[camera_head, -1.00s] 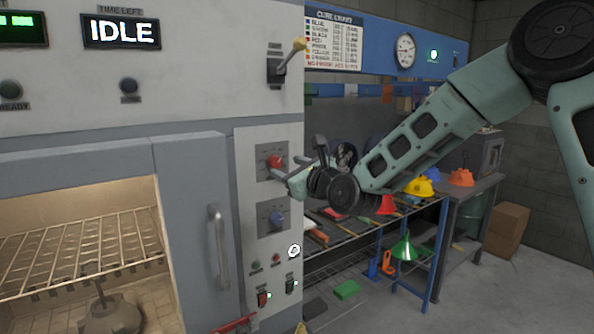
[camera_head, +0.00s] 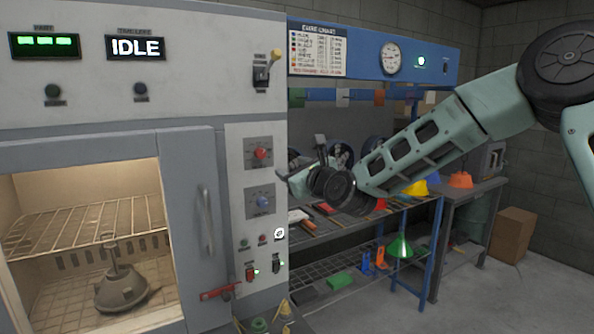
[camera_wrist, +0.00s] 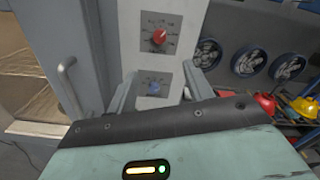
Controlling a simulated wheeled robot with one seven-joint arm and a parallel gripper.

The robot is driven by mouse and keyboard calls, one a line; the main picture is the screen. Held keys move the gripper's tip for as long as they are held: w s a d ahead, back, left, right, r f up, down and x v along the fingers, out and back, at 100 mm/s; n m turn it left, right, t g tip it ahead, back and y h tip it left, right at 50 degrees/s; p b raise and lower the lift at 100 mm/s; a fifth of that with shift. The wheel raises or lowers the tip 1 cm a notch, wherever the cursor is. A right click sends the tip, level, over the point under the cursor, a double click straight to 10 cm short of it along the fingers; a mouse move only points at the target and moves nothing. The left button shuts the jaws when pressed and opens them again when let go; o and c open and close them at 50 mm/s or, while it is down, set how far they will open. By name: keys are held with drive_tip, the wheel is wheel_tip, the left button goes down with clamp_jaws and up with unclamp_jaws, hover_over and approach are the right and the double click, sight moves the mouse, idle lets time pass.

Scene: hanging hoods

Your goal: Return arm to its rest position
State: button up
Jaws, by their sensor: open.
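My arm reaches in from the right in the head view, and my gripper (camera_head: 297,180) hangs in front of the edge of the oven's control panel (camera_head: 258,200). In the wrist view my gripper (camera_wrist: 160,86) has its two fingers apart, with nothing between them. The red knob (camera_wrist: 159,36) and blue knob (camera_wrist: 153,88) show beyond the fingers. I cannot tell the exact gap to the panel, but no contact shows.
The oven has a door with a handle (camera_head: 207,220) and a grey hood (camera_head: 122,288) inside below a wire rack (camera_head: 90,228). A bench (camera_head: 350,232) with coloured hoods stands behind my arm. Bare floor (camera_head: 480,300) lies at the lower right.

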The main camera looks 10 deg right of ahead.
drive_tip(key=s+a+f+n+g, duration=0.5)
drive_tip(key=s+f+n, duration=0.1)
drive_tip(key=s+n, duration=0.45)
drive_tip(key=s+a+f+n+g, duration=0.55)
drive_tip(key=s+n, duration=0.35)
drive_tip(key=s, duration=0.2)
drive_tip(key=s+d+f+n+g+h, duration=0.1)
drive_tip(key=s+d+n+g, duration=0.1)
drive_tip(key=s+n, duration=0.3)
drive_tip(key=s+d+f+n+g+h, duration=0.2)
drive_tip(key=s+d+n, duration=0.3)
drive_tip(key=s, duration=0.7)
drive_tip(key=s+d+f+n+g+h+b, duration=0.1)
drive_tip(key=s+d+f+n+g+h, duration=0.1)
drive_tip(key=s+n, duration=0.4)
drive_tip(key=shift+s+d, duration=0.85)
drive_tip(key=shift+s, duration=0.3)
drive_tip(key=shift+n+g, duration=0.25)
